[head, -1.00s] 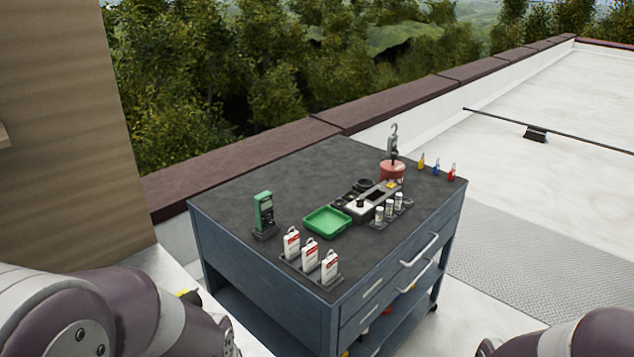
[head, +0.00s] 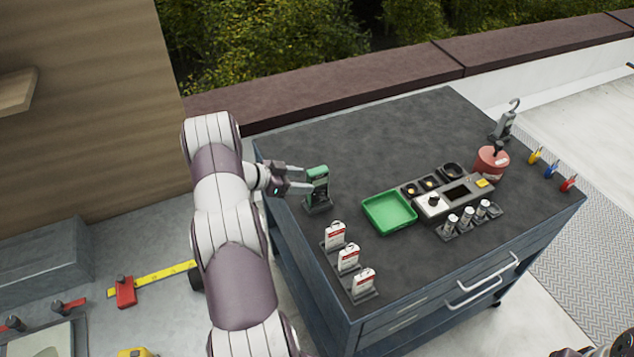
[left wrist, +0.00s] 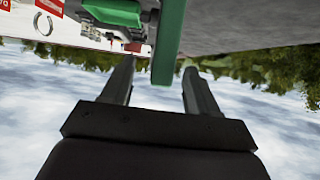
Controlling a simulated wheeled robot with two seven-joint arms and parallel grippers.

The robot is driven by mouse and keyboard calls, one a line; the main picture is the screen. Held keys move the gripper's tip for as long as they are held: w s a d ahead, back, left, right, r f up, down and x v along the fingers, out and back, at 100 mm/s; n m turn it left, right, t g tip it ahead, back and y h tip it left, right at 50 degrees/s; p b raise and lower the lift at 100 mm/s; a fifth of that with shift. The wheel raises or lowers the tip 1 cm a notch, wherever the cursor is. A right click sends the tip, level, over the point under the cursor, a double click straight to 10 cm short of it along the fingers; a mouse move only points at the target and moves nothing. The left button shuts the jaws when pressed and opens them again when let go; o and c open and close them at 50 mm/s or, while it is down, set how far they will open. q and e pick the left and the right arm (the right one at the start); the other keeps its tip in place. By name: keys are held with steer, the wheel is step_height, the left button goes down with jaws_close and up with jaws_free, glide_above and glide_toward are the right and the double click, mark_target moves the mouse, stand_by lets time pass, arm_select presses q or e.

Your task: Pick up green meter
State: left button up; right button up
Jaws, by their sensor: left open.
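The green meter (head: 317,180) stands upright in a dark holder (head: 318,207) near the left edge of the cart's dark top. My left gripper (head: 303,180) has come in from the left, level with the meter, its fingers pointing at it. It is open. In the left wrist view, the meter (left wrist: 168,40) shows as a green upright strip between the two fingertips (left wrist: 158,68), closer to the left finger in the picture. I cannot tell whether a finger touches it.
On the cart, a green tray (head: 390,212) lies right of the meter, and several white tags (head: 348,258) stand in front. A black-and-white device (head: 440,200), small jars and a red pot (head: 490,162) are farther right. The back of the cart top (head: 370,125) is clear.

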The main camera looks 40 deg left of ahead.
mark_target(318, 179)
arm_select(q)
steer(key=p+x, duration=0.1)
steer(key=x, duration=0.1)
steer(key=p+x, duration=0.1)
steer(key=x, duration=0.2)
steer(key=shift+w+r, duration=0.15)
steer(key=shift+w, duration=0.25)
steer(key=shift+w+d+f, duration=0.15)
steer(key=shift+w+f, duration=0.05)
steer(key=shift+w, duration=0.05)
steer(key=shift+w+f, duration=0.15)
steer(key=shift+f, duration=0.05)
steer(key=shift+r, duration=0.1)
jaws_close()
